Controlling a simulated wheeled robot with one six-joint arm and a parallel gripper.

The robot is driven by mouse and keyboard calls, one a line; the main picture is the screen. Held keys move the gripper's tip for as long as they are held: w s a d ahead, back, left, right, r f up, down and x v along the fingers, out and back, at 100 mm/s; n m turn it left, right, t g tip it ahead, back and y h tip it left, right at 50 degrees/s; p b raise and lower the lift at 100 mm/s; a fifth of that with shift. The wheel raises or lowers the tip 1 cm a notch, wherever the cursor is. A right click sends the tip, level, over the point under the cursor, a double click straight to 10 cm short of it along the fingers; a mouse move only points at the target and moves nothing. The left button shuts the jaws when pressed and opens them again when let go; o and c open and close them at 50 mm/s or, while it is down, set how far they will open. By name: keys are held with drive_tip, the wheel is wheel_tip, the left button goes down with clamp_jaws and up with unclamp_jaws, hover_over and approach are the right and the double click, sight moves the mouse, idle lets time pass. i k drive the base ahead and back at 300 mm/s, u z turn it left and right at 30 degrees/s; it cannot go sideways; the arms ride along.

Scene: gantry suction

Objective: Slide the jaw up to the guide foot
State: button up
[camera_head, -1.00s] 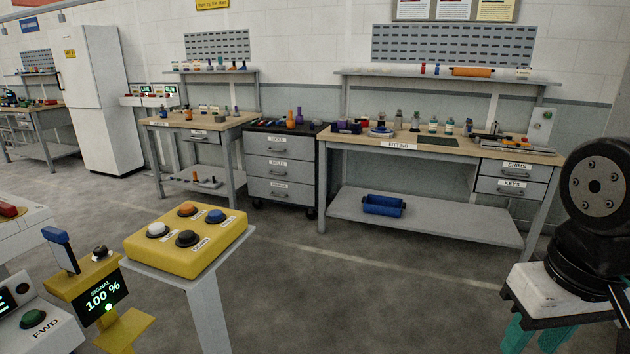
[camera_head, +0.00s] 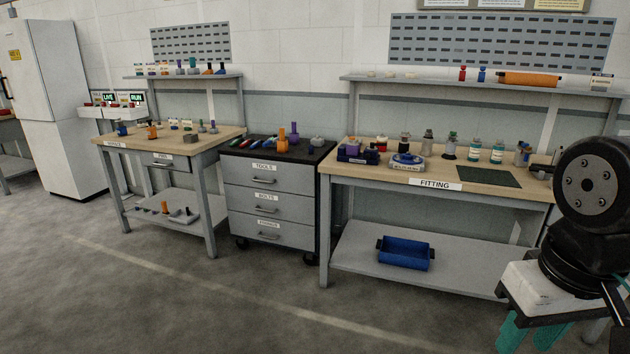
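I cannot make out the jaw or the guide foot for certain at this distance. The fitting bench (camera_head: 440,184) stands ahead to the right, with its FITTING label on the front edge. On its left end sits a dark blue and purple fixture (camera_head: 357,153); whether it has a jaw is too small to tell. My arm shows at the right edge and covers the bench's right end. My gripper is out of the frame.
A grey drawer cabinet (camera_head: 267,188) stands left of the fitting bench, and another wooden-topped bench (camera_head: 170,147) is farther left. A blue bin (camera_head: 404,253) lies on the lower shelf (camera_head: 350,262). A white cabinet (camera_head: 60,100) is at far left. The floor (camera_head: 200,300) ahead is clear.

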sight(372, 154)
drive_tip(key=i, duration=2.15)
drive_tip(key=u, duration=2.25)
drive_tip(key=i, duration=0.85)
drive_tip(key=z, duration=3)
